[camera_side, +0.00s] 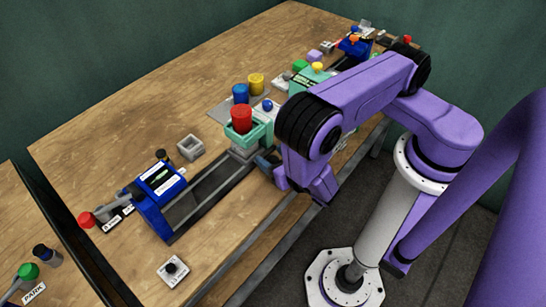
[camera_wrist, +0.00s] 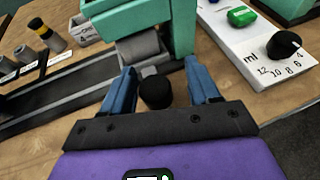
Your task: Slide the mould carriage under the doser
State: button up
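The doser (camera_side: 262,131) is a teal frame over the rails, with a red cup (camera_side: 241,118) on top. Its teal post also shows in the wrist view (camera_wrist: 184,32). The grey mould carriage (camera_wrist: 138,48) sits on the dark rail track (camera_side: 208,197), below the teal doser. A black knob (camera_wrist: 155,92) stands on the near side of the carriage. My gripper (camera_wrist: 162,88) has its two blue fingers apart, one on each side of the knob, with visible gaps. In the side view it is beside the doser, partly hidden by my arm.
A blue press (camera_side: 162,195) stands at the track's near end, with a red-ended lever (camera_side: 86,219). A white dial panel (camera_wrist: 245,45) with a green button lies right of the doser. Blue (camera_side: 240,94) and yellow (camera_side: 256,84) cups stand behind.

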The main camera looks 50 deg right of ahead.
jog(key=shift+v, duration=3.75)
jog(key=s+d+r+m+g+y, duration=0.1)
jog(key=s+d+r+m+g, duration=0.2)
jog(key=r+m, duration=0.3)
jog(key=s+d+r+m+g+y, duration=0.1)
jog(key=s+d+r+m+g, duration=0.1)
jog(key=r+m+g, duration=0.3)
jog(key=s+d+r+m+g+y, duration=0.1)
jog(key=s+d+r+m+g, duration=0.2)
jog(key=r+m, duration=0.6)
jog(key=shift+s+d+g+y, duration=0.4)
jog(key=shift+s+g, duration=0.3)
jog(key=shift+g, duration=0.2)
